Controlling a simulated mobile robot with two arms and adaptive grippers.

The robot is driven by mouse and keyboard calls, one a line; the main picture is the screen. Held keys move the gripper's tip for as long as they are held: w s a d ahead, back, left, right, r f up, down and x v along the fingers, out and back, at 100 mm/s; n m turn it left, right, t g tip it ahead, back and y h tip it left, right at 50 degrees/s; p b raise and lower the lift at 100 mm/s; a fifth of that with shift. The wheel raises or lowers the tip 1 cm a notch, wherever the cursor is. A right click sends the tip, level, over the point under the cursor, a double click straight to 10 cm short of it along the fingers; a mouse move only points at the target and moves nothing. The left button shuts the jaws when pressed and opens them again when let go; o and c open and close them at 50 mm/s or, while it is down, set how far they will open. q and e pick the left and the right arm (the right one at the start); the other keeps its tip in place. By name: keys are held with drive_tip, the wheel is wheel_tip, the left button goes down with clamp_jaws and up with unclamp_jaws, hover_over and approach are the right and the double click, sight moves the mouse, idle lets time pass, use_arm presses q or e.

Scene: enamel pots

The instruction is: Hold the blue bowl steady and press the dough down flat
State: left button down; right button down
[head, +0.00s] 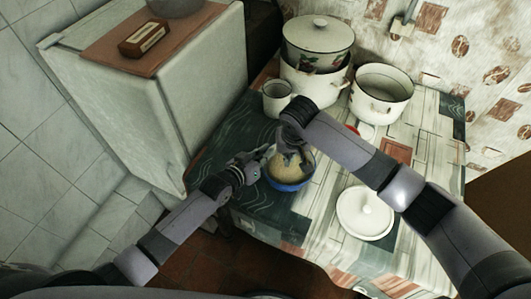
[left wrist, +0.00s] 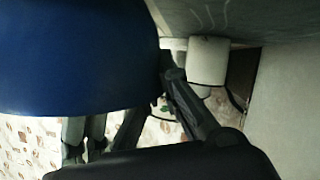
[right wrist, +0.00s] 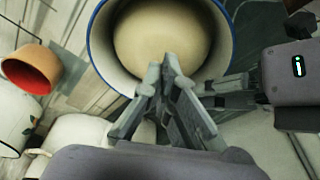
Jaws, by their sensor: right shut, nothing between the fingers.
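The blue bowl (head: 290,186) stands on the table and holds a pale, rounded mass of dough (head: 287,173). In the right wrist view the dough (right wrist: 165,40) shows inside the bowl's white interior and blue rim (right wrist: 100,70). My left gripper (head: 264,154) is at the bowl's left rim. In the left wrist view its fingers (left wrist: 150,105) lie either side of the bowl's edge, with the blue outer wall (left wrist: 75,60) filling the upper left. My right gripper (right wrist: 160,78) is shut and empty, tips over the dough. Whether they touch it is unclear.
A white mug (head: 276,99), a lidded pot (head: 318,45) and an open white pot (head: 381,95) stand behind the bowl. A red-lined cup (right wrist: 30,68) is near my right arm. The table's front left corner is clear.

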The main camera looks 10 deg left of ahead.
drive_tip(key=shift+s+x, duration=0.25)
drive_tip(key=shift+x, duration=0.85)
drive_tip(key=shift+s+x, duration=0.2)
drive_tip(key=shift+x, duration=0.9)
drive_tip(key=shift+d, duration=0.1)
idle(0.5)
drive_tip(key=shift+w+v, duration=0.25)
drive_tip(key=shift+v, duration=1.05)
drive_tip(key=shift+w+v, duration=0.3)
drive_tip(key=shift+v, duration=1)
drive_tip(key=shift+w+v, duration=0.25)
drive_tip(key=shift+v, duration=1.05)
drive_tip(key=shift+r, duration=0.2)
use_arm(q)
drive_tip(key=c, duration=1.7)
unclamp_jaws()
drive_tip(key=shift+s, duration=0.1)
drive_tip(key=v, duration=1.1)
drive_tip(key=shift+s+a+r, duration=0.2)
drive_tip(key=shift+s+a, duration=0.05)
drive_tip(key=shift+a, duration=0.05)
